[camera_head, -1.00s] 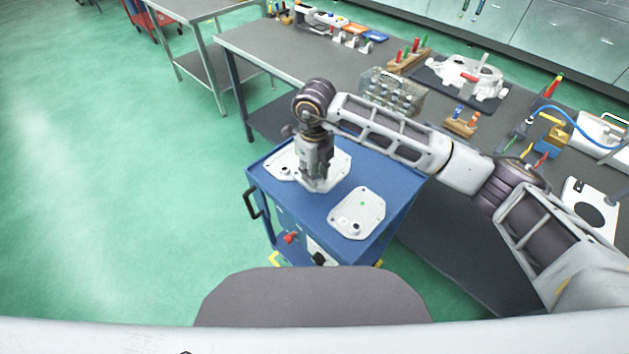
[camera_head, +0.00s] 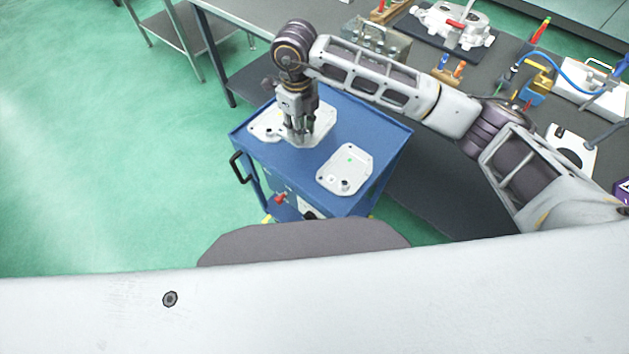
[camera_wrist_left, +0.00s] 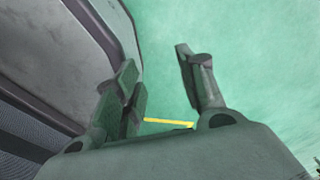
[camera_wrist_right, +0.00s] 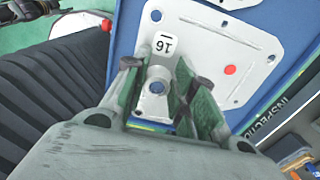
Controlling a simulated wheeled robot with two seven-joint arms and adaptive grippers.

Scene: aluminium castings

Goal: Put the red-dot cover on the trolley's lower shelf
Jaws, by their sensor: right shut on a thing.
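The red-dot cover is a pale plate on the blue trolley's top (camera_head: 380,133), partly hidden by my right gripper (camera_head: 301,140) in the head view. In the right wrist view the red-dot cover (camera_wrist_right: 205,58) shows its red dot and a label reading 16. There my right gripper (camera_wrist_right: 158,90) is shut on the cover's round boss, one finger on each side. I cannot tell whether the cover is lifted. The trolley's lower shelf is mostly hidden under the top. My left gripper (camera_wrist_left: 165,85) is open and empty above green floor; it is outside the head view.
A green-dot cover (camera_head: 343,170) lies on the trolley top, nearer me. A black handle (camera_head: 238,167) sticks out at the trolley's left. Behind is a grey workbench (camera_head: 235,60) with fixtures and tools. Green floor is free to the left.

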